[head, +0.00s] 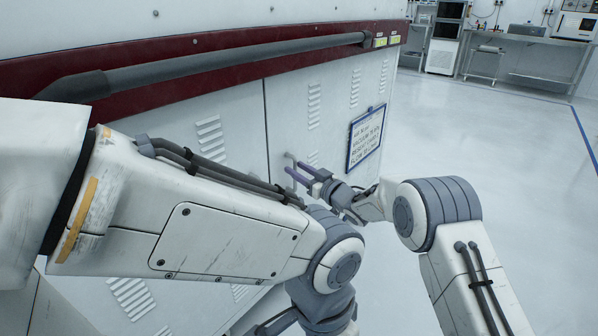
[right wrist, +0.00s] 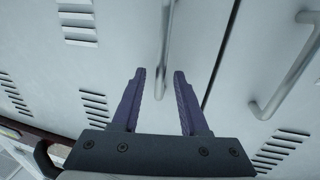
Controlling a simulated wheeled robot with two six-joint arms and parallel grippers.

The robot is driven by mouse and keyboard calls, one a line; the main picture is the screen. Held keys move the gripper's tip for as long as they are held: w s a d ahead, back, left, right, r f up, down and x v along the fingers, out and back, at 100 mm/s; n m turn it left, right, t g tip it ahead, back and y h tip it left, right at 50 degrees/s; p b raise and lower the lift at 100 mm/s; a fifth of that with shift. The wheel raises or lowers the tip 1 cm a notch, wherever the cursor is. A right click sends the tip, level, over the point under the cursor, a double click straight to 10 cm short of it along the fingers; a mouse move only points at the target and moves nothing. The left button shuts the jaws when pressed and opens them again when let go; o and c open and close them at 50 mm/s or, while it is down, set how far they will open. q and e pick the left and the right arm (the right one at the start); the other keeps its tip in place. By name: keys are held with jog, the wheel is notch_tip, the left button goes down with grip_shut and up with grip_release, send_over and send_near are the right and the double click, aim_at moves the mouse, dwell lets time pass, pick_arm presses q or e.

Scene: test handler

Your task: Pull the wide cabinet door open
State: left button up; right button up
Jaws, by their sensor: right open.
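The white cabinet door (head: 335,105) with vent slots and a framed sign lies right of a dark vertical seam in the head view. Its grey bar handle (head: 290,160) stands near the seam. My right gripper (head: 295,175) is at this handle, with its purple fingers pointing at the door. In the right wrist view, my right gripper (right wrist: 160,75) is open and the bar handle (right wrist: 165,40) shows between its fingertips. I cannot tell whether they touch. The door appears shut. My left arm crosses the foreground; its gripper does not show.
A second bar handle (right wrist: 285,75) is across the seam in the right wrist view. A grey rail (head: 220,60) runs along the red band above the doors. The floor (head: 480,150) to the right is clear, with benches and equipment (head: 525,55) at the back.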

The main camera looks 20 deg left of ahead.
grip_shut()
dwell(1.4)
